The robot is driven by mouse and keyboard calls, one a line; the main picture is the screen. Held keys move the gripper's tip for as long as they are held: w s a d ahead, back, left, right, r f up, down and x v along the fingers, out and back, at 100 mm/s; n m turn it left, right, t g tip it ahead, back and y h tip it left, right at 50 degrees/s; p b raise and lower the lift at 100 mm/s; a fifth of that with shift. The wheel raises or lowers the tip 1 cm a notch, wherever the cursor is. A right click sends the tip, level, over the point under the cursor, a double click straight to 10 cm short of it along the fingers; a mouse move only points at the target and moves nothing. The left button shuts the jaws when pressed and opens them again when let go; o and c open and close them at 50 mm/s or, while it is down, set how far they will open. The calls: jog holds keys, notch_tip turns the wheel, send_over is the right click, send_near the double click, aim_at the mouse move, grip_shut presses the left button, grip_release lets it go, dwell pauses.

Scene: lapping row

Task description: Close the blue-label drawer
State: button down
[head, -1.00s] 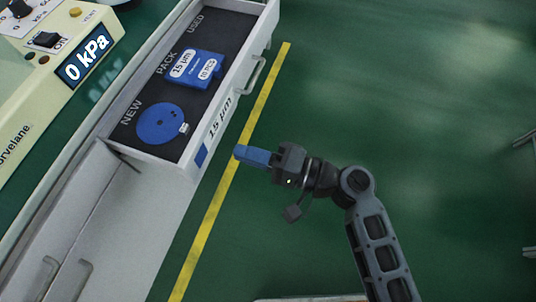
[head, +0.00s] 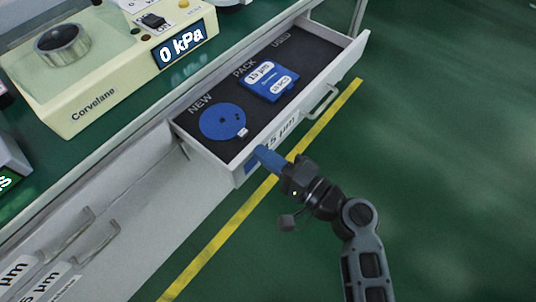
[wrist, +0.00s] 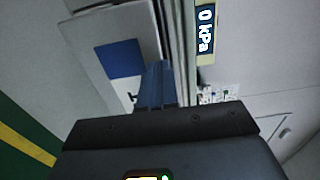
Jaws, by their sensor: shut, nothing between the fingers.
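The blue-label drawer (head: 349,66) is pulled out from under the bench in the head view. Its white front carries a "15 µm" label, a blue patch (head: 250,168) near its left end and a bar handle (head: 322,103). The blue patch also shows in the wrist view (wrist: 119,58). My gripper (head: 262,153) has its blue fingers shut with nothing between them. They are at the left part of the drawer front and partly hide the label. I cannot tell whether they touch it.
Inside the drawer lie a blue disc (head: 222,122) and a blue pack (head: 268,82). A cream Corvelane machine (head: 115,90) reading 0 kPa stands on the bench above. Closed drawers with handles (head: 95,238) are at lower left. The green floor at right is clear.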

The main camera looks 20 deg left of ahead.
jog(key=b+x, duration=0.8)
jog(key=x, duration=1.1)
jog(key=shift+f, duration=0.2)
jog(key=shift+w+a+b, duration=0.25)
jog(key=shift+a+b, duration=0.2)
jog(key=shift+a, duration=0.2)
jog(key=shift+a+r, duration=0.15)
jog(key=shift+r, duration=0.1)
jog(key=shift+a, duration=0.1)
